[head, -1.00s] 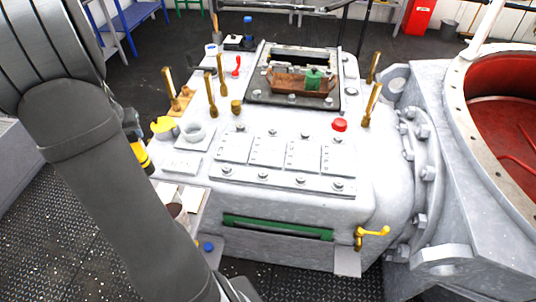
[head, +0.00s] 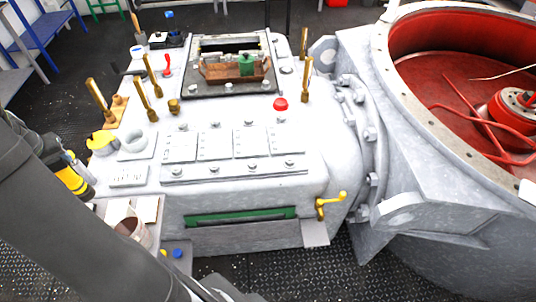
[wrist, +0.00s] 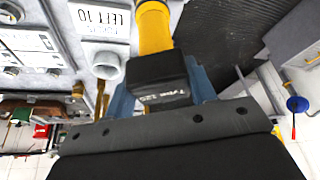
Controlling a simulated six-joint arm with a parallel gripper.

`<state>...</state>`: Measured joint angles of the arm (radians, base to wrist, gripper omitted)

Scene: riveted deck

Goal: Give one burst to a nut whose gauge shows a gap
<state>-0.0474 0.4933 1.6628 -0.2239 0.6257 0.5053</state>
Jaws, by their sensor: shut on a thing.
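My gripper (wrist: 160,85) is shut on a yellow-and-black power tool (wrist: 158,80); its yellow body points away from my wrist. In the head view the tool (head: 75,182) shows at the left, beside the deck's left edge and apart from the nuts, with my arm covering part of it. Nuts stand in two rows on the grey housing, a back row (head: 215,125) and a front row (head: 210,168). Pale marked plates (head: 214,145) lie between the rows. Their markings are too small to read for a gap. In the wrist view, nuts (wrist: 52,71) show at the left.
A small sign plate (head: 128,176) and a white ring (head: 137,140) lie near the deck's left edge. Brass posts (head: 147,99), a red cap (head: 281,104) and a framed opening (head: 235,68) stand farther back. A brass crank (head: 330,205) juts from the front. A red-lined basin (head: 450,70) is at right.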

